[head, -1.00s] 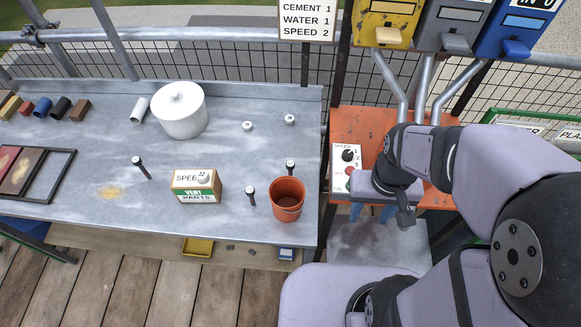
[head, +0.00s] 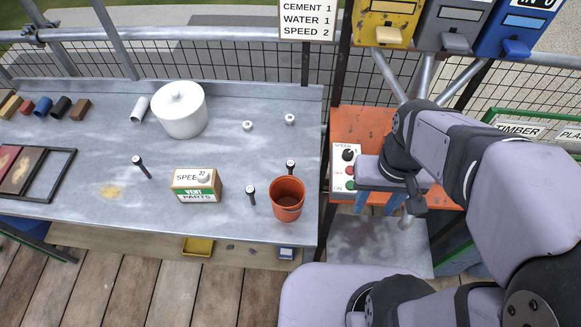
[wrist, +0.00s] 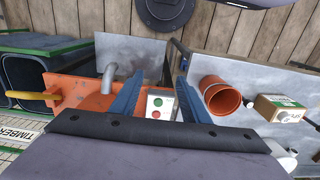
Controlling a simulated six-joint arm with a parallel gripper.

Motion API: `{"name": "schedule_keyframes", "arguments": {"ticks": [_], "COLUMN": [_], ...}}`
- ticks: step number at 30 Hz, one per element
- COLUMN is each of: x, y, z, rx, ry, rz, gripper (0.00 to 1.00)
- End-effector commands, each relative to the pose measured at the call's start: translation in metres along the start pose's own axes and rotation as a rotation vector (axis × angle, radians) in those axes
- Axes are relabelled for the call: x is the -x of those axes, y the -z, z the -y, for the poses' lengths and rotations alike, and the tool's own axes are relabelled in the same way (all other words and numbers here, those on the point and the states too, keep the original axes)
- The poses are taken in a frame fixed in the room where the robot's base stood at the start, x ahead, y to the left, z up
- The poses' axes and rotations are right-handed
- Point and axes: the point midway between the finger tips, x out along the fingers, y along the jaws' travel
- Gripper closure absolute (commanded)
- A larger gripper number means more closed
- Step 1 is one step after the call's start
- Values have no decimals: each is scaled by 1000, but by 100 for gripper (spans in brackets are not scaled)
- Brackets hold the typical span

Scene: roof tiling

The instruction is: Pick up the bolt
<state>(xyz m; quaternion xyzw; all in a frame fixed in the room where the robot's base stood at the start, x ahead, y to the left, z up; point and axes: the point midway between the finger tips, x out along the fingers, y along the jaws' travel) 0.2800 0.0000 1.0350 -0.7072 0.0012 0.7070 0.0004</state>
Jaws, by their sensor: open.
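Several dark-shafted pieces with pale, marked heads, which look like bolts, lie or stand on the grey bench: one at the left (head: 141,167), one left of the orange bucket (head: 251,195), and one behind the bucket (head: 291,168). I cannot tell which is the task's bolt. My gripper (head: 379,207) has blue fingers and is open and empty. It hangs right of the bench, in front of the orange stand, apart from all these pieces. In the wrist view, its fingers (wrist: 157,88) are spread, with the control panel (wrist: 160,105) showing between them.
A white lidded pot (head: 180,112) and two small pale round pieces (head: 247,126) (head: 290,119) are farther back. Dispensers with chutes hang above the orange stand (head: 362,124).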

Motion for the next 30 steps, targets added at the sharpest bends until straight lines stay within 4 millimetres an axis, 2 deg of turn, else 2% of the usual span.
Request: {"name": "schedule_keyframes", "arguments": {"ticks": [1,8,13,17,21,24,27,30], "x": [4,-18,-29,-29,-20,-12,-5,-1], "y": [-1,-22,-30,-24,4,36,70,103], "z": [2,37,75,112,144,154,151,138], "rx": [-13,-230,-464,-712,-1015,-1225,-1414,-1584], "ry": [10,182,362,553,788,958,1118,1268], "rz": [5,141,275,408,550,635,700,745], "gripper": [58,58,58,58,58,58,58,58]}}
